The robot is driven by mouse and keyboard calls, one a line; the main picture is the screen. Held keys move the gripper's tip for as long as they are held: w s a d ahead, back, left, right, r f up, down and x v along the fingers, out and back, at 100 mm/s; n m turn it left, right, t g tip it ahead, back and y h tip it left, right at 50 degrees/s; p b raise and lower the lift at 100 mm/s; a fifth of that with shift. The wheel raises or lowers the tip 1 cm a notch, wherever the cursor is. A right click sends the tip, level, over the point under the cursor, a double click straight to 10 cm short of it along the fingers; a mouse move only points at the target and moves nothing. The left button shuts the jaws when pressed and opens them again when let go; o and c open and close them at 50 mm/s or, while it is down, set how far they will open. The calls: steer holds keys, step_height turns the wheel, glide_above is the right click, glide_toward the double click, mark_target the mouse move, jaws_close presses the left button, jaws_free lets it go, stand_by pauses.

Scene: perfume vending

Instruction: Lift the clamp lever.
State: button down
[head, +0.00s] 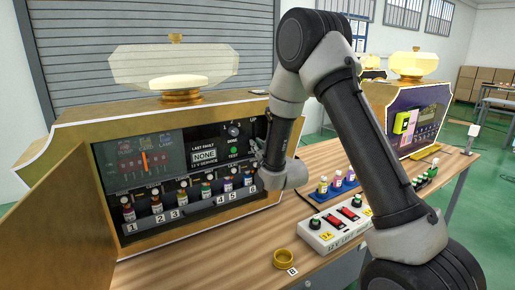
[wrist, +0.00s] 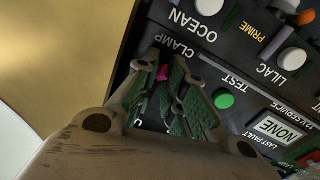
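The clamp lever (wrist: 163,73) shows in the wrist view only as a small pink-magenta piece beside the word CLAMP on the black panel (wrist: 222,62). My gripper (wrist: 166,70) is at the panel, with its two green-padded fingertips close together on either side of the pink piece. The gap between the tips is narrow, and I cannot tell whether both touch the lever. The fingers hide most of the lever. In the head view my wrist covers the panel's right end, so the lever is hidden there.
A green TEST button (wrist: 224,100) and the NONE display (wrist: 277,129) lie close to the fingers. Numbered bottles (head: 182,197) line the panel's lower front. The open golden door (head: 62,228) is at left. A switch box (head: 335,226) and brass ring (head: 284,258) sit on the table.

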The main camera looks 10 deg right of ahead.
steer(key=shift+r, duration=0.15)
steer(key=shift+s+d+r+g+h, duration=0.1)
steer(key=shift+r+g+h, duration=0.2)
steer(key=shift+r+g, duration=0.5)
steer(key=shift+s+a+r+g+h, duration=0.1)
steer(key=shift+r+g+h, duration=0.25)
steer(key=shift+g, duration=0.8)
steer(key=shift+s+d+r+g+h, duration=0.1)
steer(key=shift+r+g+h, duration=0.15)
steer(key=shift+r+g, duration=0.55)
steer(key=shift+f+n+g, duration=0.15)
steer(key=shift+n+g, duration=0.1)
steer(key=shift+n, duration=0.05)
steer(key=c, duration=1.6)
jaws_free()
steer(key=shift+c, duration=0.2)
steer(key=shift+s, duration=0.1)
steer(key=v, duration=1.2)
